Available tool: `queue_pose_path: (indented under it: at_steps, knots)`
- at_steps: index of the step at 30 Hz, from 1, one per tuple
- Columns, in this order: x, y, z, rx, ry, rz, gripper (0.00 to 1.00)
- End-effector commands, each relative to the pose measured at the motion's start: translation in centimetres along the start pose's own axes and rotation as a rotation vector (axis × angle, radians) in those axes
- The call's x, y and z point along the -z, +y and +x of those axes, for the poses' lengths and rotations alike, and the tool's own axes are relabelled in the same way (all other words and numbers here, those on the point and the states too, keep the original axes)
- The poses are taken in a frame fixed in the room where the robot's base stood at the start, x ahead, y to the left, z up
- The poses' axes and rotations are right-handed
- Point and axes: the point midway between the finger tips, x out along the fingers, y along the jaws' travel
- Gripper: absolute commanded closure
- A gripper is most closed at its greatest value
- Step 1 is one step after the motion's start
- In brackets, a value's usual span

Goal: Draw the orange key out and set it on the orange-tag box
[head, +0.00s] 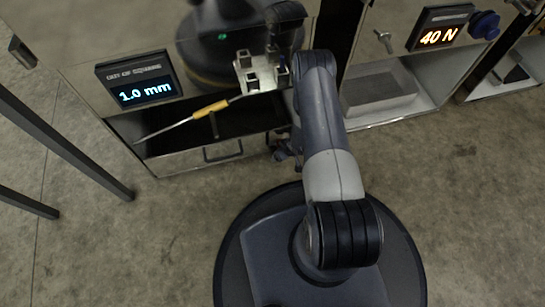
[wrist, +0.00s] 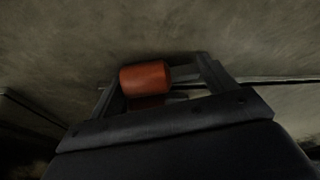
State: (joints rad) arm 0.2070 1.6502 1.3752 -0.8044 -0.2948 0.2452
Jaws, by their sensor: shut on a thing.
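In the wrist view my gripper (wrist: 162,86) is shut on a short orange-red cylinder (wrist: 145,78), which looks like the handle of the orange key. A grey piece shows at the cylinder's right, partly hidden by the finger. Bare floor lies behind it. In the head view the gripper is mostly hidden beside and below my arm, with only dark parts near the drawer, and the held key cannot be made out. I cannot make out an orange-tag box in either view.
A long thin rod with a yellow-orange grip (head: 210,108) lies across an open bay above a drawer handle (head: 222,151). A display (head: 140,82) reads 1.0 mm, another (head: 438,36) 40 N. Dark legs stand left; front floor is clear.

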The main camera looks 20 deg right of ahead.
Motion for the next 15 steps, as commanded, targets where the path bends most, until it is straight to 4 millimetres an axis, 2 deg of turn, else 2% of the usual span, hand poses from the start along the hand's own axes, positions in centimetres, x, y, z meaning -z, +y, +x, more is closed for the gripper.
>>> queue_pose_path:
  at_steps: [1,15]
  knots:
    - [1.0,1.1,0.0,-0.014,0.022,0.002,0.53]
    - [0.9,2.5,-0.1,-0.019,0.019,0.006,0.53]
